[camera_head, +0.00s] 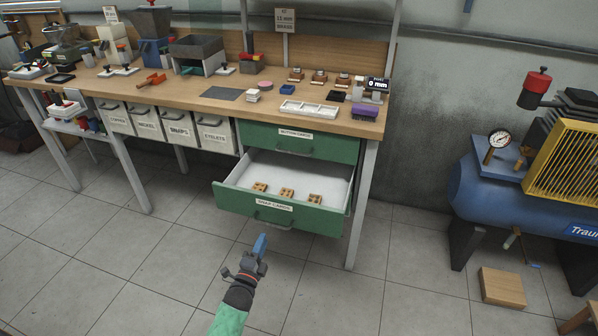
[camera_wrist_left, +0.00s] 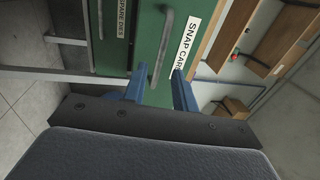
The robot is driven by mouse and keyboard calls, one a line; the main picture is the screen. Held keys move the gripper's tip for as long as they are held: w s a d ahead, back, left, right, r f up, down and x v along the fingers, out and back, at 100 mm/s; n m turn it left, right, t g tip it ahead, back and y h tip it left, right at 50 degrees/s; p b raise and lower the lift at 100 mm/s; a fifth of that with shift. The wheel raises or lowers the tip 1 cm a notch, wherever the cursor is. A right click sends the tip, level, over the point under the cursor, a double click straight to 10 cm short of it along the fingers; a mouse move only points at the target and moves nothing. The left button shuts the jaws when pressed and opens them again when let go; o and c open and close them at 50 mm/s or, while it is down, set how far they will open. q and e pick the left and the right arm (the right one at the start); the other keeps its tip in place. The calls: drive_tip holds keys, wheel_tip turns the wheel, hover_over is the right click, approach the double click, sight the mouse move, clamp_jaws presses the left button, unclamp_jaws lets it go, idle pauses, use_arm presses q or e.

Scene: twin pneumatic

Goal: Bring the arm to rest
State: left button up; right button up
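My left gripper (camera_head: 261,242) reaches up from the bottom of the head view, its blue fingertips just below and in front of the open drawer. In the left wrist view my left gripper (camera_wrist_left: 160,86) shows two blue fingers apart, with nothing seen clamped between them. The green drawer (camera_head: 230,201), labelled for snap cards, stands pulled out. Its handle (camera_head: 272,224) is close to the fingertips; the handle (camera_wrist_left: 164,45) also shows ahead of the finger gap in the left wrist view. Whether they touch is unclear. My right gripper is in neither view.
Several small brown pieces (camera_head: 287,193) lie in the drawer. A closed green drawer (camera_head: 310,146) is above, under the wooden workbench (camera_head: 180,92). A blue compressor (camera_head: 500,195) and a wooden block (camera_head: 502,287) stand to the right. The tiled floor in front is mostly clear.

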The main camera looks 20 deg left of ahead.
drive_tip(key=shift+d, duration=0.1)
